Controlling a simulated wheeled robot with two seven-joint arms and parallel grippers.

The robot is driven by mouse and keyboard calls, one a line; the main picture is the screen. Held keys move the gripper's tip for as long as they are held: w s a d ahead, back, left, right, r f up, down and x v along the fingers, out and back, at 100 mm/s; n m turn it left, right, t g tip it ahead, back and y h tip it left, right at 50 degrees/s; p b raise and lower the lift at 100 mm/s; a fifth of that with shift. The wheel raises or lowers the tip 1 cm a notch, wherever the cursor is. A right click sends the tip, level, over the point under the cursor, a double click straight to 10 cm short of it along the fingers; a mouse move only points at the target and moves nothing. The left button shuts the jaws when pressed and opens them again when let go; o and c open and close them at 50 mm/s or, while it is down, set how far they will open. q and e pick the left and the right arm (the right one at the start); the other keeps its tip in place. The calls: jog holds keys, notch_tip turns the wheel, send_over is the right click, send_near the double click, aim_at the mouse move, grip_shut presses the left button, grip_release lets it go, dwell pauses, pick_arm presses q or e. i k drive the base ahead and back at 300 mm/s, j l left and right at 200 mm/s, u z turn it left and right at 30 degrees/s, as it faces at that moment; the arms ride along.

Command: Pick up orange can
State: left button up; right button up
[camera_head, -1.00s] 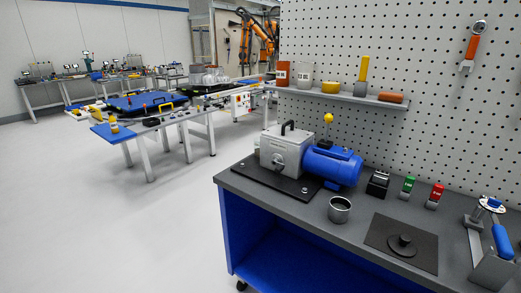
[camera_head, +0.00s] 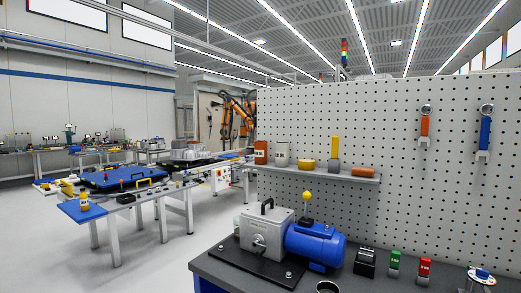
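An orange can (camera_head: 261,152) stands upright at the left end of a grey shelf on the pegboard. It shows dark markings on its front and sits beside a whitish can (camera_head: 282,154). Neither of my grippers is in view, and nothing touches the orange can.
The shelf (camera_head: 340,176) also holds a yellow bowl (camera_head: 306,164), a yellow-handled tool (camera_head: 334,152) and an orange-brown rounded object (camera_head: 359,172). Below, the workbench (camera_head: 215,268) carries a grey box with a blue motor (camera_head: 316,245). Open floor (camera_head: 150,260) lies to the left.

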aim_at(260, 148)
jog(key=i+j, duration=0.6)
jog(key=j, duration=0.2)
jog(key=i+j+u, duration=0.15)
jog(key=i+j, duration=0.4)
jog(key=j, duration=0.25)
